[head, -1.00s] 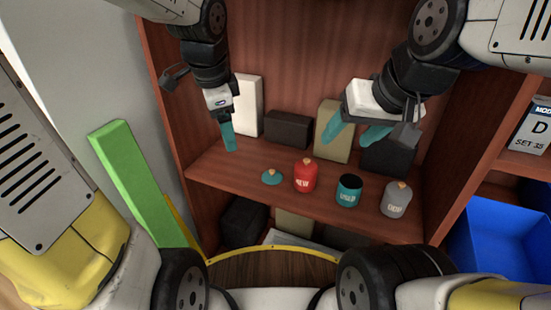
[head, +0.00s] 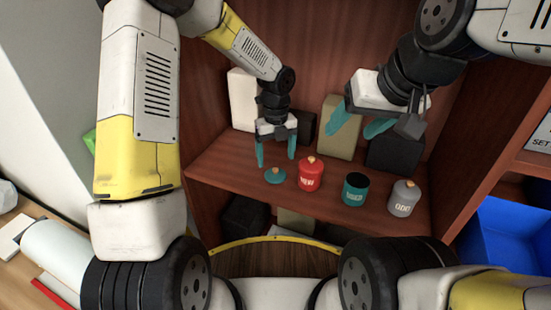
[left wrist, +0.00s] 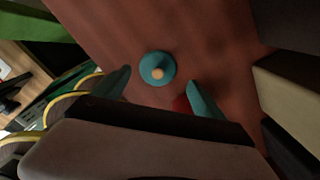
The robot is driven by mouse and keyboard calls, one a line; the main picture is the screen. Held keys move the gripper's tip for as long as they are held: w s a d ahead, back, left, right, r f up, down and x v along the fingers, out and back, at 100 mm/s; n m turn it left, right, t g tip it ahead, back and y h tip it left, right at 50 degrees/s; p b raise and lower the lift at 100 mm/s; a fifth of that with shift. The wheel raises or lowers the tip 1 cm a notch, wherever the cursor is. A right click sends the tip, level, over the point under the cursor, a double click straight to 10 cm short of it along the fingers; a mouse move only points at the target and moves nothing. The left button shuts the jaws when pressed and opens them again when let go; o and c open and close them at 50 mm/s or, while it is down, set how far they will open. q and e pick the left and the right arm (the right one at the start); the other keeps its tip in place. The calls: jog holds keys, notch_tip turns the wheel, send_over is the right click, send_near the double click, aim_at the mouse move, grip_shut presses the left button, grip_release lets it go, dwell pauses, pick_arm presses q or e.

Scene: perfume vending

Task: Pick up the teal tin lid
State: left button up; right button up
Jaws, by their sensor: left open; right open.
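The teal tin lid (head: 275,176), a small disc with a tan knob, lies on the wooden shelf left of the red tin (head: 311,175). The teal tin (head: 354,190) stands open-topped to the right of the red tin. My left gripper (head: 276,163) is open and empty, pointing down just above and behind the lid. In the left wrist view the lid (left wrist: 158,69) lies ahead of the two teal fingers (left wrist: 160,88), apart from them. My right gripper (head: 354,128) is open and empty above the right part of the shelf.
A grey tin (head: 403,198) stands at the right of the row. A white box (head: 243,98), a tan box (head: 340,140) and dark boxes stand at the shelf's back. A blue bin (head: 505,235) is at the right. Shelf space left of the lid is clear.

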aim_at(276, 169)
pick_arm(q)
jog(key=f, duration=0.5)
jog(key=shift+s, duration=0.35)
jog(key=c, duration=1.6)
